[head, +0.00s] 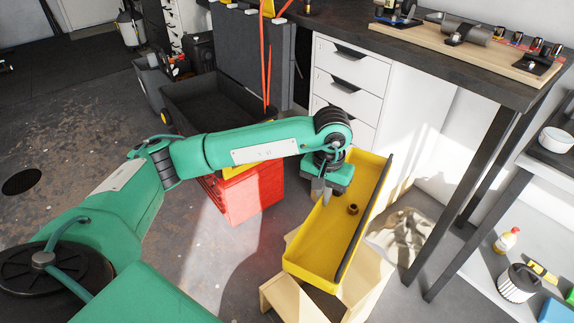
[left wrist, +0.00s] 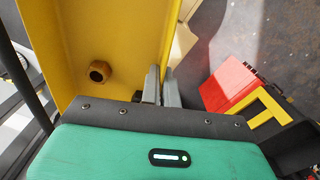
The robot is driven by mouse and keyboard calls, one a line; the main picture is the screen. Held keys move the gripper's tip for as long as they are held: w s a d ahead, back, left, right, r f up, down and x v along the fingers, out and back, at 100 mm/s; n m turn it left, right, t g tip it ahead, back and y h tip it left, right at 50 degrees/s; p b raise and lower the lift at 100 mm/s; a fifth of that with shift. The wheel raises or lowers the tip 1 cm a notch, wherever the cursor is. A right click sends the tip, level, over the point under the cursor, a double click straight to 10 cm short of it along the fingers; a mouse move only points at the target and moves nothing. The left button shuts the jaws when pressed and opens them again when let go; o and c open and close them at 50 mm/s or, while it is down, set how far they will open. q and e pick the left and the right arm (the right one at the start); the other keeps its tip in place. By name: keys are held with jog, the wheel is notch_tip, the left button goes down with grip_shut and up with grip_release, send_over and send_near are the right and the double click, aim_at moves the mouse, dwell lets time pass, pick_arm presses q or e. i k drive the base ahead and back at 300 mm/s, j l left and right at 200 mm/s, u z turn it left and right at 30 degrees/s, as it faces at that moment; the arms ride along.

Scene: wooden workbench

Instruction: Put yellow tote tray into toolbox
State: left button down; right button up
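The yellow tote tray (head: 326,238), a long open tray with a dark bar along its right edge, is over a pale wooden stool in the head view. Whether it touches the stool is unclear. A small brown nut-like piece (head: 353,209) lies inside it. My left gripper (head: 321,192) is at the tray's left wall. In the left wrist view its two fingers (left wrist: 163,88) are close together on either side of the tray's wall (left wrist: 170,35), apparently pinching it. The toolbox (head: 212,103), large and black, stands open behind my left arm. My right gripper is not seen.
A red box (head: 250,190) stands on the floor left of the tray. The pale wooden stool (head: 280,292) is under the tray. White drawers (head: 350,75) and a dark-topped workbench (head: 480,80) stand at the back right. Open floor lies at the left.

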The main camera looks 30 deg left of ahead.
aim_at(221, 120)
jog(key=k+j, duration=0.1)
jog(key=j, duration=0.25)
jog(key=k+j, duration=0.1)
jog(key=j, duration=0.2)
jog(key=k+j, duration=0.15)
jog(key=j, duration=0.2)
jog(key=k+j, duration=0.1)
jog(key=j, duration=0.2)
jog(key=i+j, duration=0.1)
jog(key=j, duration=0.3)
jog(key=i+j, duration=0.15)
jog(key=j, duration=0.25)
jog(key=i+j, duration=0.1)
jog(key=j, duration=0.35)
jog(key=i+j, duration=0.1)
jog(key=j, duration=0.3)
jog(key=i+j, duration=0.2)
jog(key=i, duration=0.2)
jog(key=i+j, duration=0.25)
jog(key=i, duration=0.15)
jog(key=i+j, duration=0.2)
jog(key=i, duration=0.2)
